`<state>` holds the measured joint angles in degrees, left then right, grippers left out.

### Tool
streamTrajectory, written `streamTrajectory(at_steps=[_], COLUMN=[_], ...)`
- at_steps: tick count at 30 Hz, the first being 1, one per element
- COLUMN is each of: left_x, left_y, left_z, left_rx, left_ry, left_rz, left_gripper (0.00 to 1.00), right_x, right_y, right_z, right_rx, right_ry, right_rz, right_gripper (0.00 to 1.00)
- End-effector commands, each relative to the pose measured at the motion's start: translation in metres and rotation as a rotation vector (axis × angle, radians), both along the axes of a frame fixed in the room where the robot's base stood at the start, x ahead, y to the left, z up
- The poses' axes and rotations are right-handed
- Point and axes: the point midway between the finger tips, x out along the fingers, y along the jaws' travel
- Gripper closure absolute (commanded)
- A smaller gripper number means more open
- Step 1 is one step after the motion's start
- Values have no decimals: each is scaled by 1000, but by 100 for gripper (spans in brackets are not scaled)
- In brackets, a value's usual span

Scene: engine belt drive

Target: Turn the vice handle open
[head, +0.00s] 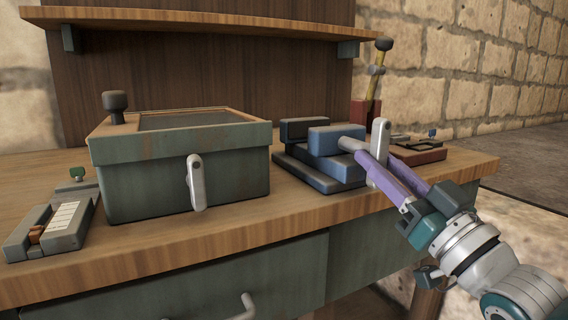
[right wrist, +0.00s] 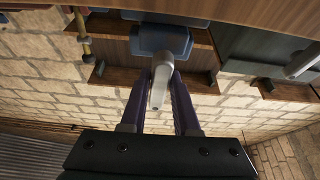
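The vice (head: 335,140) is a blue and dark block on the right part of the bench. Its grey lever handle (head: 380,135) stands about upright at the front; the handle also shows in the right wrist view (right wrist: 159,85). My right gripper (head: 372,162) has its purple fingers on either side of the handle. In the right wrist view the handle lies between the fingers (right wrist: 160,100). I cannot tell whether both fingers press on it. My left gripper is not in view.
A green box (head: 130,185) with its own grey lever (head: 196,183) stands to the left. A small tray with a white keyed strip (head: 62,222) lies at far left. A red-brown block (head: 418,154) sits right of the vice. A shelf (head: 200,18) hangs above.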

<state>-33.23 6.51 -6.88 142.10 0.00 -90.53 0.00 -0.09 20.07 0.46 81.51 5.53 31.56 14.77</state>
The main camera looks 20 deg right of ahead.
Motion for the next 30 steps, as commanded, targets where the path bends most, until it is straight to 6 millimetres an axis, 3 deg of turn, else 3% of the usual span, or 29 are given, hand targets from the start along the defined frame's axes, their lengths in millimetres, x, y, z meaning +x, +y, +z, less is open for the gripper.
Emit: streamTrajectory(at_steps=[1, 6, 16, 30], left_x=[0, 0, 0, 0], left_y=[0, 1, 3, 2], left_z=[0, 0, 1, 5], left_rx=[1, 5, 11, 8], left_ry=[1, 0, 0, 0], left_rz=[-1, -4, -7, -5], left_gripper=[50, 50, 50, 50], right_x=[1, 0, -5, -81], right_y=[0, 0, -1, -7], right_z=[3, 1, -3, -34], right_rx=[-1, 1, 2, 1], right_ry=[-7, -2, 3, 3], right_rz=[2, 0, 0, -1], right_gripper=[65, 46, 45, 45])
